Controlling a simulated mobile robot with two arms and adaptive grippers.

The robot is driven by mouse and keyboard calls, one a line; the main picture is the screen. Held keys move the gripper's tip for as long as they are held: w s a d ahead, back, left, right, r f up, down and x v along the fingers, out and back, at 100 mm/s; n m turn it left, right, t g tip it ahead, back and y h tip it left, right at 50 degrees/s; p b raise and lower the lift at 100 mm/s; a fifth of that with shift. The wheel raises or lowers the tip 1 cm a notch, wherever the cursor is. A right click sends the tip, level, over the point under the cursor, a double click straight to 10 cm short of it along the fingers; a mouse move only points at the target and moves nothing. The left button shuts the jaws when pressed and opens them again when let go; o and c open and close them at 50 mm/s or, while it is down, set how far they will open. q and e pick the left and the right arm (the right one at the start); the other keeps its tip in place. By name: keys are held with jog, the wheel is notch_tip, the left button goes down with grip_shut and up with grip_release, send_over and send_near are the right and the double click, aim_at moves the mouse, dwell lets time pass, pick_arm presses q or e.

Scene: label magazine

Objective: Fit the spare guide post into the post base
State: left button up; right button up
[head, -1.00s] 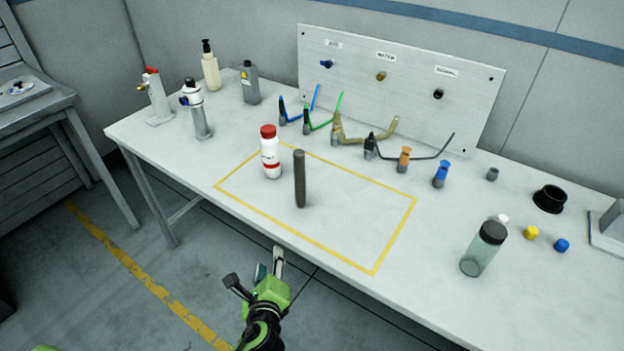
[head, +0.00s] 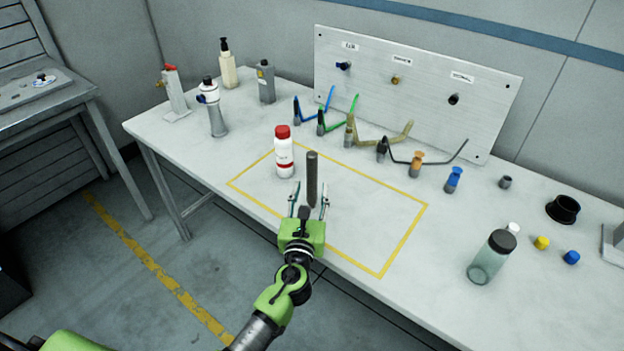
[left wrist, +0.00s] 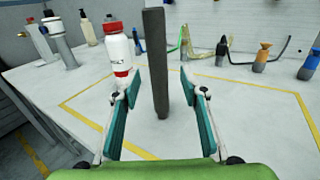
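The spare guide post, a dark grey upright rod (head: 312,178), stands inside the yellow outline on the table. It also shows in the left wrist view (left wrist: 155,65), tall and just beyond my fingertips. My left gripper (head: 309,198) is open, its two teal-padded fingers spread on either side of the rod's line. In the left wrist view my left gripper (left wrist: 161,95) has clear gaps between both fingers and the rod. I cannot tell which thing is the post base. My right gripper is not in view.
A white bottle with a red cap (head: 283,155) stands close left of the rod. Behind are hoses with coloured fittings (head: 350,130) and a labelled panel (head: 420,90). A clear jar (head: 492,257) stands at the right. The outlined area right of the rod (head: 375,215) is free.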

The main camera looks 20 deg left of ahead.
aim_at(311, 180)
pick_arm(q)
jog(key=shift+w+a+r, duration=0.15)
jog(key=shift+w+r, duration=0.1)
jog(key=shift+w, duration=0.35)
jog(key=w, duration=0.2)
jog(key=w+a, duration=0.1)
jog(key=w, duration=0.1)
jog(key=shift+w+p, duration=0.15)
jog(key=shift+p, duration=0.15)
jog(key=shift+r, duration=0.1)
jog(key=shift+c, duration=0.5)
grip_shut()
